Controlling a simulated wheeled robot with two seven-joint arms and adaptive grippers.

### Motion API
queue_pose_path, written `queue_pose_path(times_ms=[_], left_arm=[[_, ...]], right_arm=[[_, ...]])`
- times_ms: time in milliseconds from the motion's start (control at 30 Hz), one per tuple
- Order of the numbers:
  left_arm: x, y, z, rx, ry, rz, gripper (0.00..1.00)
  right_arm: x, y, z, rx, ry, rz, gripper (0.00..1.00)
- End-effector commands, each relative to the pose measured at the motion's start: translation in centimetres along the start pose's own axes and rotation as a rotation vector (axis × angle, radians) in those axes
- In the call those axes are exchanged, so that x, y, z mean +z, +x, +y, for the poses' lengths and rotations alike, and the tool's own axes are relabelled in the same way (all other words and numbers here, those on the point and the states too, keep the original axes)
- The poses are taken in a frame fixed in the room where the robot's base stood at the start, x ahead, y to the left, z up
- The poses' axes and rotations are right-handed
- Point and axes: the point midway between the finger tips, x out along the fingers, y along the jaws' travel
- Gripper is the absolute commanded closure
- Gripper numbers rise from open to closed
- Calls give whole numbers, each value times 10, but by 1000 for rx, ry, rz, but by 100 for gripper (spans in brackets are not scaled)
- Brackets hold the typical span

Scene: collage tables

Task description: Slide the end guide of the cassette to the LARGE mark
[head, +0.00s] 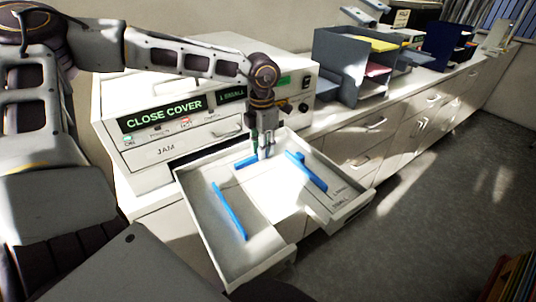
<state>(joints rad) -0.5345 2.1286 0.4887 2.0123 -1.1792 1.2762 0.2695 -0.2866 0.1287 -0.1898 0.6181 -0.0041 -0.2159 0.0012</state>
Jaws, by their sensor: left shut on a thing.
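The cassette (275,268) is an open pale tray pulled out from the printer, with white paper inside. A short blue guide (245,162), seemingly the end guide, stands at its back. Two longer blue guides show at the left (229,211) and right (306,171). Small size lettering (340,197) is on the right rim; the lower word looks like SMALL, the upper is hard to read. My left gripper (264,153) points down into the back of the cassette, shut at the right end of the short guide; its fingers partly hide the contact. My right gripper is not in view.
Grey paper trays (352,75) stand on the counter to the right. Drawers (368,160) line the counter front.

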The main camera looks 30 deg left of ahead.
Motion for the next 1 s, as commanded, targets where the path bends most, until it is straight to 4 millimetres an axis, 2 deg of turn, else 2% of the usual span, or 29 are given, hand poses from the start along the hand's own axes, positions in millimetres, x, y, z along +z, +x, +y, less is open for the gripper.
queue_pose_path(times_ms=[133,333,367,467,733,1000], left_arm=[[0,0,4,-2,0,-3,100],[0,-1,4,-2,0,-3,100],[0,-1,4,-1,0,-3,76],[0,0,4,-1,0,-2,63],[0,0,4,-1,0,-1,62],[0,-6,4,0,1,-2,62]], right_arm=[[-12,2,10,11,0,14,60],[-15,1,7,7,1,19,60],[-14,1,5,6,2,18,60],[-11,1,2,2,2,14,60],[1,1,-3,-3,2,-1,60],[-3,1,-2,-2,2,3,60]])
